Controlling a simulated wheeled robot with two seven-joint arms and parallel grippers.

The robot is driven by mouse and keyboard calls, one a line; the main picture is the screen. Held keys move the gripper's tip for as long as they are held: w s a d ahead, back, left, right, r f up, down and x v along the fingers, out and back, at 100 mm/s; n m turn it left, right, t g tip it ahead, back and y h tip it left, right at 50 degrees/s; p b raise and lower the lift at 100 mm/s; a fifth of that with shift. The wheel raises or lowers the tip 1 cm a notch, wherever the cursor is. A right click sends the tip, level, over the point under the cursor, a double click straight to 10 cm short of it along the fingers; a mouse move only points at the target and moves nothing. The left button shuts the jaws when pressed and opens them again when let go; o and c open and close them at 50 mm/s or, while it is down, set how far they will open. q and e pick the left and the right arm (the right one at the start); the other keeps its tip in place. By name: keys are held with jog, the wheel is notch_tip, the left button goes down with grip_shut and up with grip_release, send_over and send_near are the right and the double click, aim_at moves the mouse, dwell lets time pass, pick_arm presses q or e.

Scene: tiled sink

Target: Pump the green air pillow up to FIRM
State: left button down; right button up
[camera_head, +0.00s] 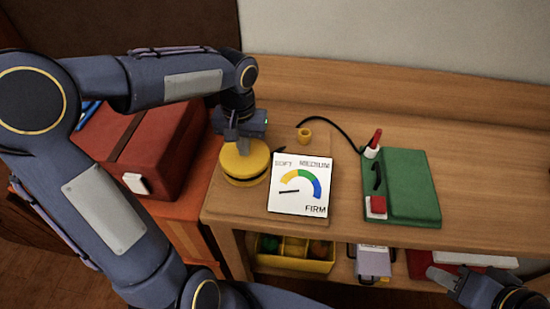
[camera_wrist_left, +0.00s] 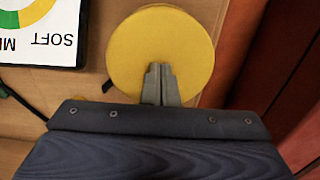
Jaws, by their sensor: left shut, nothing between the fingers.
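The green air pillow (camera_head: 412,190) lies on the wooden bench at the right, with a red and white fitting at its back left corner and a red block at its front left. The yellow round pump (camera_head: 243,175) stands at the bench's left; it also shows in the left wrist view (camera_wrist_left: 150,35). My left gripper (camera_head: 238,140) is shut and empty, fingertips on or just above the pump's top. The white gauge card (camera_head: 285,205) reads SOFT, MEDIUM, FIRM; its needle points left, near the soft end. My right gripper (camera_head: 440,276) is low at the right; its fingers are unclear.
A small yellow ring-like piece (camera_head: 304,134) and a black hose (camera_head: 335,121) lie behind the gauge. A red box (camera_head: 150,140) stands left of the bench. A yellow divided tray (camera_head: 305,264) sits on the shelf below. The bench's back strip is mostly clear.

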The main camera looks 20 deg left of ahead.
pick_arm(q)
jog(key=shift+f, duration=0.1)
jog(key=shift+f+b, duration=0.4)
jog(key=shift+f, duration=0.1)
notch_tip(320, 180, up, 5)
jog(key=p, duration=0.4)
jog(key=shift+r, duration=0.15)
jog(key=shift+f, duration=0.2)
jog(key=shift+f+b, duration=1.4)
jog(key=shift+f, duration=0.6)
